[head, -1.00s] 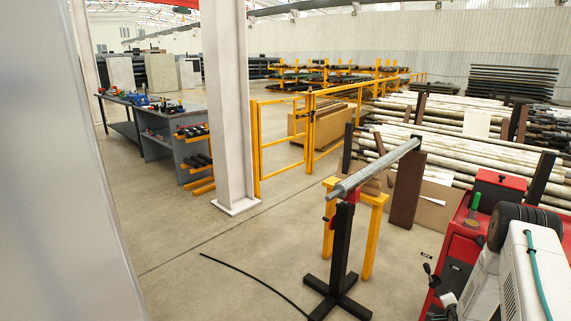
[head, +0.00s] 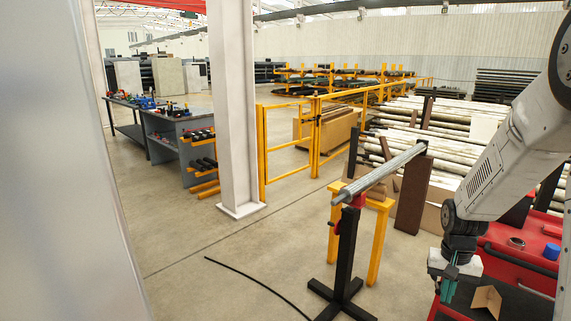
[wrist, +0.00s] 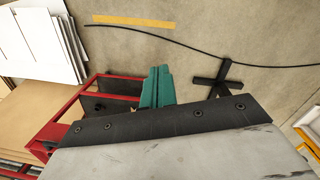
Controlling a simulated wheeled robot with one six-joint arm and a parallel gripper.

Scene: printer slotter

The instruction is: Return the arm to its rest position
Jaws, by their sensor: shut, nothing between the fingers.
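My gripper (head: 448,290) hangs fingers down at the lower right of the head view, at the end of my grey-white arm. Its teal fingers are shut together and hold nothing. In the wrist view the closed fingers (wrist: 158,86) stick out past a dark plate, with concrete floor beyond them. A small brown angled bracket (head: 487,300) lies on a dark surface to the right of the gripper in the head view, apart from it. My arm hides part of the pipe racks and the red equipment behind it.
A black stand (head: 345,255) and a yellow trestle (head: 378,240) support a long metal bar (head: 385,172) left of my arm. A white column (head: 234,120) and yellow gate (head: 290,140) stand further left. A thin black cable lies on the open floor.

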